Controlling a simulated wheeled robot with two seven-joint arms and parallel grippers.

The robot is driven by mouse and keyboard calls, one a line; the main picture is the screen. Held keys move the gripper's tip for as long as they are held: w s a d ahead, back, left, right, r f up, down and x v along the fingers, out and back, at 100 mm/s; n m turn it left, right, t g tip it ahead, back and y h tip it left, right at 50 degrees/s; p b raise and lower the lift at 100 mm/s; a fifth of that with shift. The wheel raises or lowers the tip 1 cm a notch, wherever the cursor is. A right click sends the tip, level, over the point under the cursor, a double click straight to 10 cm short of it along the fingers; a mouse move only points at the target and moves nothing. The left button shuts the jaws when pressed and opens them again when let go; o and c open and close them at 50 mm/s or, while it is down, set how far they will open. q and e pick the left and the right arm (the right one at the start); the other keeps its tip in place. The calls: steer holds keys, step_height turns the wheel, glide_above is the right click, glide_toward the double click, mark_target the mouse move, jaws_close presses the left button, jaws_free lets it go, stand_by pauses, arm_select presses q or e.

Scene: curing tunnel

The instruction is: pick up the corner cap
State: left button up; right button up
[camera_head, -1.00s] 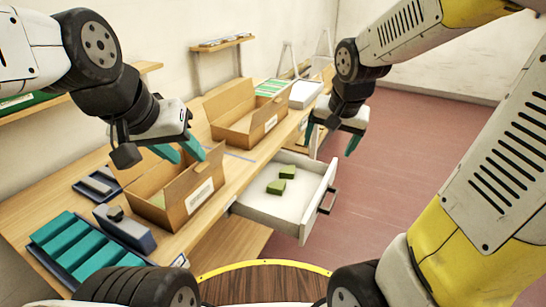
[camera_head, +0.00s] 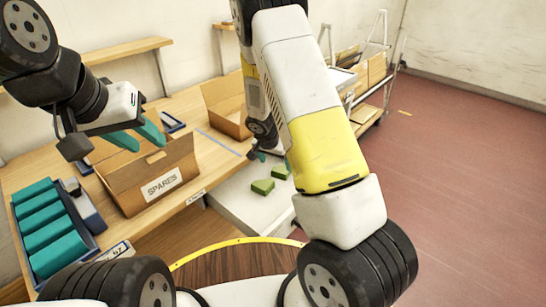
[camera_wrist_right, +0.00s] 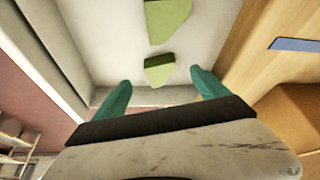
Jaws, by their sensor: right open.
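Two green pieces lie apart on the white floor of the open drawer (camera_head: 232,200). One green piece (camera_head: 262,187) is nearer in the head view, the other green piece (camera_head: 280,173) just beyond it. Which is the corner cap I cannot tell. In the right wrist view one green piece (camera_wrist_right: 159,70) lies just beyond the gap between my right fingertips, the other green piece (camera_wrist_right: 167,18) farther up. My right gripper (camera_wrist_right: 162,90) is open and empty over the drawer; my arm partly hides it in the head view. My left gripper (camera_head: 138,134) is open above the SPARES box.
The cardboard SPARES box (camera_head: 150,185) stands on the wooden bench, another open carton (camera_head: 225,105) behind it. A tray of teal blocks (camera_head: 90,222) is at the left. The drawer wall (camera_wrist_right: 72,40) runs close to my right gripper. A cart (camera_head: 368,112) stands beyond.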

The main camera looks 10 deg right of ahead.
mark_target(279, 172)
steer(key=x, duration=0.8)
steer(key=shift+w+f, duration=0.1)
steer(key=shift+f, duration=0.2)
steer(key=c, duration=1.4)
steer(key=shift+r, duration=0.1)
